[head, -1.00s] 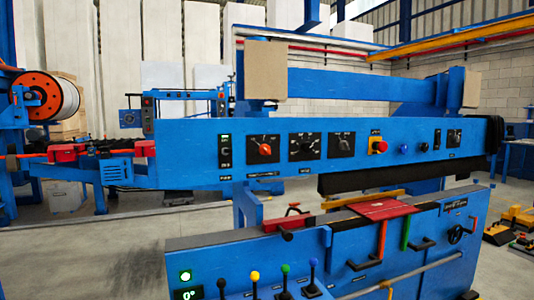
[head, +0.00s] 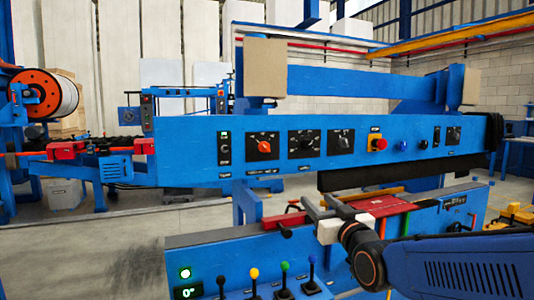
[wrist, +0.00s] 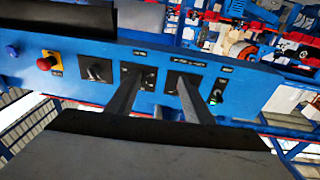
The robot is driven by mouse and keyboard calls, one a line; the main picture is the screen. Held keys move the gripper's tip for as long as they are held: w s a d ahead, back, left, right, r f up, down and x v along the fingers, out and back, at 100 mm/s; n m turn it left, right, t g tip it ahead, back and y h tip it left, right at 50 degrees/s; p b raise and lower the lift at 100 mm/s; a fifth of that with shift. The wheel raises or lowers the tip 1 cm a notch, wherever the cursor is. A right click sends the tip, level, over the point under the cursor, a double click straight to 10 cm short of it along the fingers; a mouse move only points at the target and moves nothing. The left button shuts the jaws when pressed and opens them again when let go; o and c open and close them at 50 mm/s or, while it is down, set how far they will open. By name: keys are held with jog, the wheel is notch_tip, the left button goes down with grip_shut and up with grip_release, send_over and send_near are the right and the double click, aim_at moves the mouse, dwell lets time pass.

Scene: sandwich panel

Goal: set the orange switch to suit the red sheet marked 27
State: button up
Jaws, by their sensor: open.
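The orange switch (head: 264,147) is a round knob on a black dial plate on the blue beam in the head view. Its exact pointer setting is too small to read. In the wrist view one finger covers the knob, and only parts of its dial plate show. The red sheet (head: 396,208) lies on the machine's lower bed, partly hidden behind my gripper; its number is not legible. My gripper (head: 319,206) is open and empty, in front of the beam and below and right of the switch in the head view. Its fingers (wrist: 160,82) point toward the panel.
Right of the orange switch are two more dials (head: 306,144) (head: 341,142), a red emergency stop (head: 376,143) and a blue button (head: 403,146). A small selector (head: 224,150) sits left of it. Several coloured levers (head: 285,268) stand at the front below.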

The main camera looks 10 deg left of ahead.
aim_at(266, 150)
jog(key=a+r+t+y, duration=0.25)
jog(key=a+r, duration=0.25)
jog(key=a, duration=0.4)
jog(key=shift+n+g+y, duration=0.25)
jog(key=shift+n+y, duration=0.1)
jog(key=shift+n, duration=0.05)
jog(key=x, duration=1.6)
jog(key=shift+w+a+f, duration=0.1)
jog(key=shift+w+a, duration=0.05)
jog(key=shift+c, duration=0.6)
jog(key=c, duration=0.9)
